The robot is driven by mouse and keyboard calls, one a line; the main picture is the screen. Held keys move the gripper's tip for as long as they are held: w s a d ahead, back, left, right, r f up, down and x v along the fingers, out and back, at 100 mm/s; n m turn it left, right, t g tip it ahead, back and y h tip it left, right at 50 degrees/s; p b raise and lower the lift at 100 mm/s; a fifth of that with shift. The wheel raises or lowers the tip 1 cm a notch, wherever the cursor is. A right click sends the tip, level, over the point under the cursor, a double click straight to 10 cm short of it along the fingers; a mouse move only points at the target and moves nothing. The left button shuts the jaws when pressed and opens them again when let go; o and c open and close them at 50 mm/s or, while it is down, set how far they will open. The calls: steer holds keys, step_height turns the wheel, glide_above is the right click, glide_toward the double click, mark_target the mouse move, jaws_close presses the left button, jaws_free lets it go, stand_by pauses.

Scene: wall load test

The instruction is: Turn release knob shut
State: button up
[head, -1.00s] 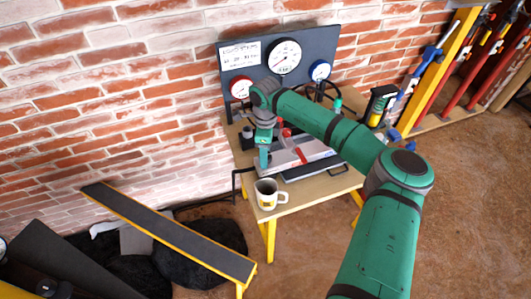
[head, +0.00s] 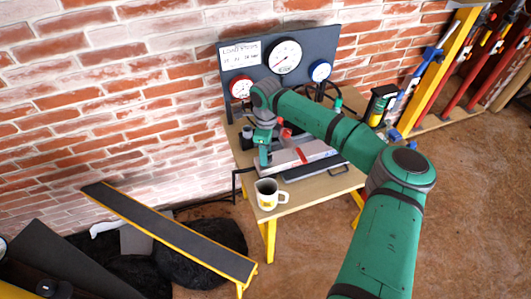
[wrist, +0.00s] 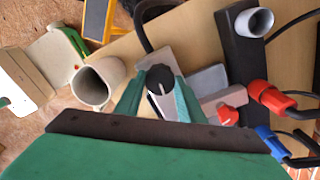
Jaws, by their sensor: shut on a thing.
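The release knob (wrist: 160,76) shows in the wrist view as a round black cap with a white line across it, on a grey body. My gripper (wrist: 158,98) has its two green fingers on either side of the knob and is shut on it. In the head view my gripper (head: 264,154) points down at the left side of the pump unit on the small table. There the knob is hidden behind my gripper. The grey pump unit (head: 306,155) carries red parts (head: 286,133) beside my gripper.
A white mug (head: 267,196) stands on the table's front edge, close to my gripper; it also shows in the wrist view (wrist: 98,82). Red (wrist: 272,98) and blue (wrist: 272,142) hose fittings lie at the right. A gauge panel (head: 250,62) stands behind.

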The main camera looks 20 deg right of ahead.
steer(key=m, duration=1.2)
steer(key=shift+m, duration=2.2)
steer(key=o, duration=1)
steer(key=shift+o, duration=0.2)
